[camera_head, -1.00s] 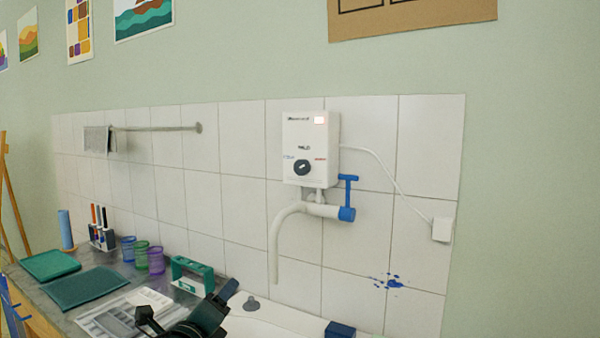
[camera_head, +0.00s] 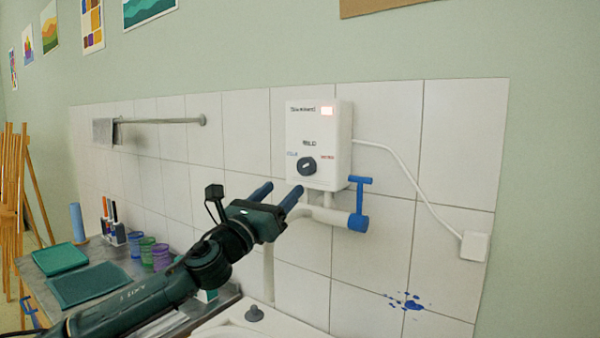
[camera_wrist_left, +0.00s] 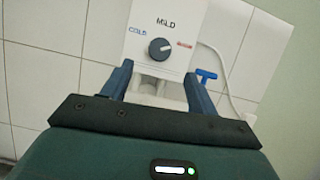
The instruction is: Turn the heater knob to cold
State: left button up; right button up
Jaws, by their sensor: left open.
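The white heater box (camera_head: 319,130) hangs on the tiled wall, with a small lit red display at its top right. Its round dark knob (camera_head: 306,166) sits low on the front, below the word MILD, with a blue label to the left and a red one to the right. My left gripper (camera_head: 283,191) is open and empty, just below and in front of the knob, apart from it. In the left wrist view the knob (camera_wrist_left: 160,49) shows beyond and between the two blue fingers (camera_wrist_left: 157,82), its pale mark pointing up and right. My right gripper is not in view.
Below the heater are a white spout and a blue tap handle (camera_head: 361,203). A cable runs to a wall socket box (camera_head: 474,246). A towel rail (camera_head: 160,121) is at left. Cups, green trays (camera_head: 90,284) and a marker holder stand on the counter beside the sink.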

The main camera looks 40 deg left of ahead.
aim_at(303, 168)
pick_arm(q)
jog(key=p+x, duration=0.2)
jog(key=x, duration=0.4)
jog(key=shift+r, duration=0.25)
jog(key=shift+f+p+x, duration=0.2)
jog(key=shift+p+x, duration=0.4)
jog(key=shift+x, duration=0.4)
jog(key=shift+w, duration=0.1)
jog(key=shift+c, duration=0.2)
jog(key=c, duration=0.9)
